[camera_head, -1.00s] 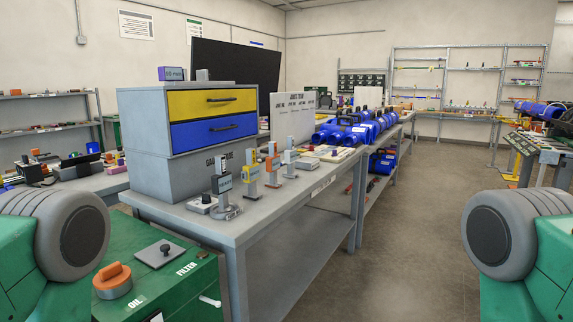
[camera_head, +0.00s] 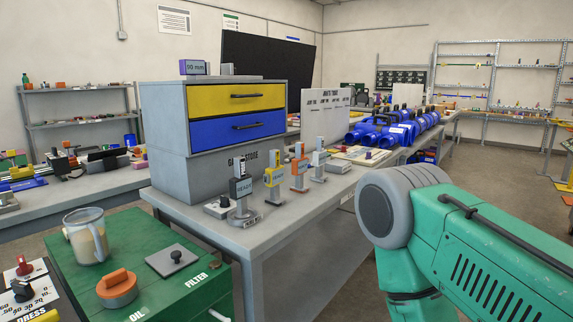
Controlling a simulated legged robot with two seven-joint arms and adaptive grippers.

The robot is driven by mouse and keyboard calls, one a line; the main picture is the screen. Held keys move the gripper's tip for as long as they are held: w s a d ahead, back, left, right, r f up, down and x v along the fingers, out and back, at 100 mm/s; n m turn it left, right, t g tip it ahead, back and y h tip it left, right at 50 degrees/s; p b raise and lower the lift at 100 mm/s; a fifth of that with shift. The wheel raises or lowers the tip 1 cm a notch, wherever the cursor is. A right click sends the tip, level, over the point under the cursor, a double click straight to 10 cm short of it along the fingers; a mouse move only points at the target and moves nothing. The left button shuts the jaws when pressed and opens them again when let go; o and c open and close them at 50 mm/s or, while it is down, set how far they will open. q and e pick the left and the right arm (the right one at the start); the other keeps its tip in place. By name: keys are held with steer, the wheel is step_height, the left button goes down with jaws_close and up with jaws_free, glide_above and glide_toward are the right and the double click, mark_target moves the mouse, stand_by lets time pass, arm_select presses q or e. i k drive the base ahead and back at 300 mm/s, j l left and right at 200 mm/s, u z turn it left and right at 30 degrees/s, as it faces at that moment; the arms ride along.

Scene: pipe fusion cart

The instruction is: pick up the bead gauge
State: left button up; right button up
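A row of small upright gauge-like devices stands on the grey workbench (camera_head: 290,225). The nearest is a grey and black device (camera_head: 241,192) with a label, on a round base. Behind it stand a yellow one (camera_head: 273,180), an orange one (camera_head: 299,168) and a grey-white one (camera_head: 319,162). I cannot tell which of these, if any, is the bead gauge. A green arm with a grey round joint, mine, fills the lower right. Neither of my grippers shows.
A cabinet with a yellow drawer (camera_head: 237,97) and a blue drawer (camera_head: 230,130) stands on the bench. A green cabinet (camera_head: 140,245) at front left carries a clear jug (camera_head: 86,236) and an orange cap (camera_head: 117,288). Blue machines (camera_head: 385,134) line the bench further back. Open floor lies at right.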

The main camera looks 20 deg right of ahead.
mark_target(320, 156)
steer(key=i+l+u, duration=0.1)
steer(key=l, duration=0.25)
steer(key=i+l+u, duration=0.1)
steer(key=l, duration=0.25)
steer(key=i+l+u, duration=0.1)
steer(key=i+l, duration=0.15)
steer(key=l, duration=0.15)
steer(key=i+l+u, duration=0.1)
steer(key=l, duration=0.3)
steer(key=i+l+u, duration=0.15)
steer(key=l, duration=0.25)
steer(key=i+l+u, duration=0.1)
steer(key=l, duration=0.3)
